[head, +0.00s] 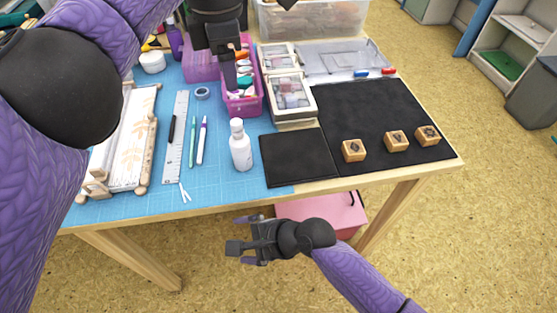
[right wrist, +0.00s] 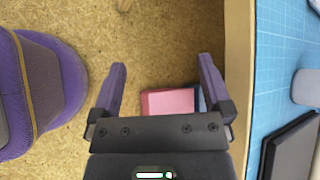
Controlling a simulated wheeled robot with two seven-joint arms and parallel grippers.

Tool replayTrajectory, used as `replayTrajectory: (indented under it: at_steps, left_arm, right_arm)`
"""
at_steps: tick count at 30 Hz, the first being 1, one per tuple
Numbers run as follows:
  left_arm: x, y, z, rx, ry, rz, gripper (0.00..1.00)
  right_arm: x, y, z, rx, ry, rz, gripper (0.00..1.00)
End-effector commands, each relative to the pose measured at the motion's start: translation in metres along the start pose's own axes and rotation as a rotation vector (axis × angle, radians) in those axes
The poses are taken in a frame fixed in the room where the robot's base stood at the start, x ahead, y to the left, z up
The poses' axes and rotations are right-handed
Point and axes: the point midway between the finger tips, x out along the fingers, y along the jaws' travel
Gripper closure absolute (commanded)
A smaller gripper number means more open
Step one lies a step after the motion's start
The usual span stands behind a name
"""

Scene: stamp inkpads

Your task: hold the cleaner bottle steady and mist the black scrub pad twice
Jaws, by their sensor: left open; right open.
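The white cleaner bottle (head: 241,147) stands upright near the front of the table, and part of it shows at the right edge of the right wrist view (right wrist: 306,88). The black scrub pad (head: 298,158) lies flat just right of the bottle; its corner shows in the right wrist view (right wrist: 294,148). My left gripper (head: 228,62) is open above the purple bin, behind the bottle and apart from it. My right gripper (head: 243,236) is open and empty in front of the table edge, apart from bottle and pad; its spread fingers show in the right wrist view (right wrist: 160,78).
A large black mat (head: 385,112) with wooden stamps (head: 354,150) lies right of the pad. The purple bin (head: 244,104) holds bottles and other items. Pens (head: 202,140) and a ruler (head: 176,135) lie left of the bottle. A pink box (head: 318,212) is under the table.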

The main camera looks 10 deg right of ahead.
Motion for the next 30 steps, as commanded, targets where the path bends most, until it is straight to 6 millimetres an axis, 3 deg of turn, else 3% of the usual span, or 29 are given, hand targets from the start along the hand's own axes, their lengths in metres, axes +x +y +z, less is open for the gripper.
replayTrajectory:
  at_steps: [1, 2, 3, 6, 9, 12, 15, 24, 30]
  left_arm:
    - [0.000, 0.000, 0.000, 0.000, 0.000, 0.000, 0.41]
    - [0.000, 0.000, 0.000, 0.000, 0.000, 0.000, 0.41]
    - [0.000, 0.000, 0.000, 0.000, 0.000, 0.000, 0.41]
    - [0.000, 0.000, 0.000, 0.000, 0.000, 0.000, 0.41]
    - [0.000, 0.000, 0.000, 0.000, 0.000, 0.000, 0.41]
    - [0.000, 0.000, 0.000, 0.000, 0.000, 0.000, 0.41]
    - [0.000, 0.000, 0.000, 0.000, 0.000, 0.000, 0.41]
    - [0.000, 0.000, 0.000, 0.000, 0.000, 0.000, 0.41]
    - [0.000, 0.000, 0.000, 0.000, 0.000, 0.000, 0.41]
  right_arm:
    - [-0.009, -0.020, 0.032, 0.085, -0.090, -0.017, 0.01]
    - [-0.019, -0.037, 0.043, 0.180, -0.130, -0.043, 0.01]
    - [-0.033, -0.061, 0.036, 0.330, -0.135, -0.115, 0.01]
    - [-0.066, -0.101, 0.011, 0.614, -0.143, -0.267, 0.01]
    - [-0.090, -0.122, -0.007, 0.794, -0.163, -0.365, 0.01]
    - [-0.100, -0.131, -0.015, 0.882, -0.177, -0.411, 0.01]
    - [-0.091, -0.139, -0.018, 0.904, -0.182, -0.422, 0.01]
    - [-0.031, -0.166, -0.019, 0.899, -0.179, -0.419, 0.01]
    - [-0.015, -0.173, -0.020, 0.898, -0.178, -0.420, 0.01]
